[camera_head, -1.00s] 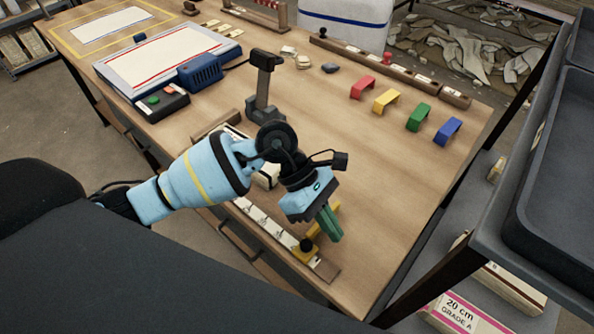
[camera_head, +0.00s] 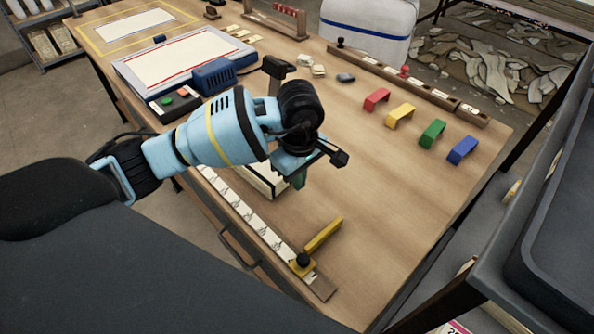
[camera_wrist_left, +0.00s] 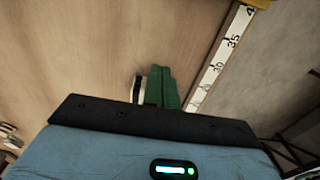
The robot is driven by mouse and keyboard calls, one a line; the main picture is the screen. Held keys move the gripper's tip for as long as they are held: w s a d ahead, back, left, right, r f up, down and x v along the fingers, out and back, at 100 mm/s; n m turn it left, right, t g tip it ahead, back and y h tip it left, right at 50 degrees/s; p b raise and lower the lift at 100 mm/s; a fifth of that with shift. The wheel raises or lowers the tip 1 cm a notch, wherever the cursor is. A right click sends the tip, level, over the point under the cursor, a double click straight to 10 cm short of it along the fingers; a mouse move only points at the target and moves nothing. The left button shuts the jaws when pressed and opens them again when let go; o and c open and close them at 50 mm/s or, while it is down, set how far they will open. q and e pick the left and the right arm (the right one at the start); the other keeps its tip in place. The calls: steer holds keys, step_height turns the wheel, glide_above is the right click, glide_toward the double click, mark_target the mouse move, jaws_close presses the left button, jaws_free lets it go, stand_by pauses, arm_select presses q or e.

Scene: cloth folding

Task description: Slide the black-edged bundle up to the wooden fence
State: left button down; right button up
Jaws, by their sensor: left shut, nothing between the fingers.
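The black-edged bundle (camera_head: 262,181) is pale with a dark edge. It lies on the table beside the ruler strip, partly hidden by my left arm. My left gripper (camera_head: 299,180) has green fingers, shut and empty, low over the table just right of the bundle. In the left wrist view the shut fingers (camera_wrist_left: 161,86) are beside a narrow pale and black edge (camera_wrist_left: 138,90), apparently the bundle; I cannot tell whether they touch. My right gripper is out of view.
A ruler strip (camera_head: 243,212) with a yellow stop (camera_head: 322,236) runs along the front edge. A dark upright device (camera_head: 276,68) stands behind my arm. Coloured bridges, including a red one (camera_head: 376,98), stand at the back right. The table's right middle is clear.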

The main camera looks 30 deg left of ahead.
mark_target(283, 183)
arm_select(q)
step_height(283, 183, down, 7)
steer(key=shift+r, duration=0.15)
steer(key=shift+w+a+r, duration=0.15)
steer(key=shift+w+a, duration=0.1)
steer(key=shift+a, duration=0.35)
steer(key=shift+w+a+r, duration=0.15)
steer(key=shift+w+a, duration=0.05)
steer(key=shift+a, duration=0.35)
steer(key=shift+w+a+f+p, duration=0.1)
steer(key=shift+w+a+p, duration=0.2)
steer(key=shift+a, duration=0.4)
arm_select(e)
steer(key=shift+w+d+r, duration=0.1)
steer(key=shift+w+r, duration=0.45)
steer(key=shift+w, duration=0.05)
arm_select(q)
steer(key=shift+w+a, duration=0.15)
steer(key=shift+a, duration=0.7)
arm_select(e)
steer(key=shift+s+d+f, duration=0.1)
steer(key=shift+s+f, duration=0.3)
